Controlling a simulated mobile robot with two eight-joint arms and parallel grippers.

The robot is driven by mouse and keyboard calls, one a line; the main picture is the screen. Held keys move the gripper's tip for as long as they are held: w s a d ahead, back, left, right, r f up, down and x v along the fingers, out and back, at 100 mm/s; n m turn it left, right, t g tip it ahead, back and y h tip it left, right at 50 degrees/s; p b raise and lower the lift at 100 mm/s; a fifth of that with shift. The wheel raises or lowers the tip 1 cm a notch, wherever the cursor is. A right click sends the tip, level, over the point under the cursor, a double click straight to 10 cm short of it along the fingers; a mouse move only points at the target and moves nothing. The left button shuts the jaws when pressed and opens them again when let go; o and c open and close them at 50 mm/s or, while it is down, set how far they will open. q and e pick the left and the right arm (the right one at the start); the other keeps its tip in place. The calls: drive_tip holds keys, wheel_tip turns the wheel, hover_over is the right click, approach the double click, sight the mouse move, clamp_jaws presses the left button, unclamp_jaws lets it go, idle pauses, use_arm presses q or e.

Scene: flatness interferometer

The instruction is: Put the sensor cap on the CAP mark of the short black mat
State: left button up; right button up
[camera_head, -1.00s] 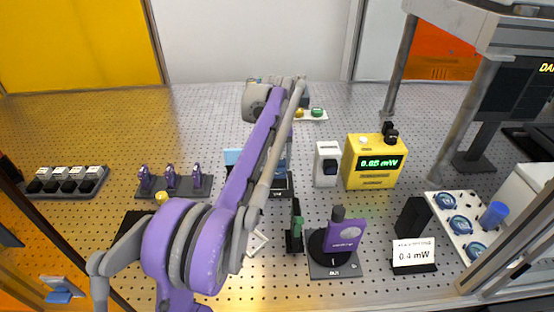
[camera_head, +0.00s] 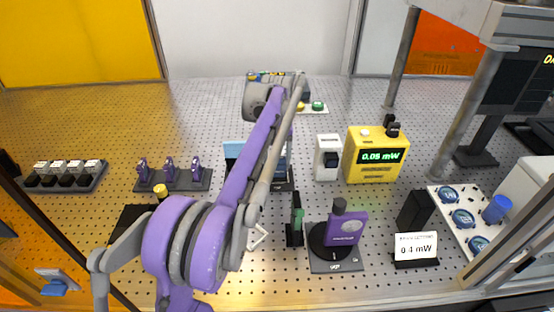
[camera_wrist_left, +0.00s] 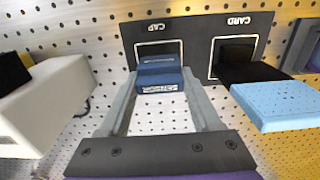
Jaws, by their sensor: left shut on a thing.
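The sensor cap (camera_wrist_left: 160,77) is a small dark blue block with a pale label. My left gripper (camera_wrist_left: 161,84) is shut on it in the left wrist view. The short black mat (camera_wrist_left: 196,32) lies just beyond, with white CAP and CARD lettering and two outlined squares. The cap overlaps the edge of the CAP square (camera_wrist_left: 160,43), whose inside looks dark. I cannot tell whether the cap touches the mat. In the head view my purple arm hides the gripper and cap; part of the mat (camera_head: 283,186) shows. My right gripper is not in view.
A light blue card (camera_wrist_left: 284,104) with a black block stands by the CARD square. A white box (camera_wrist_left: 48,105) is close on the other side. The yellow power meter (camera_head: 376,156) and the purple device on its black stand (camera_head: 346,229) stand to the right.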

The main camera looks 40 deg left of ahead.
use_arm(q)
drive_tip(key=shift+f, duration=0.25)
drive_tip(key=o, duration=1.1)
drive_tip(key=shift+r+p, duration=2.4)
drive_tip(key=shift+r, duration=1.15)
drive_tip(key=shift+f, duration=0.1)
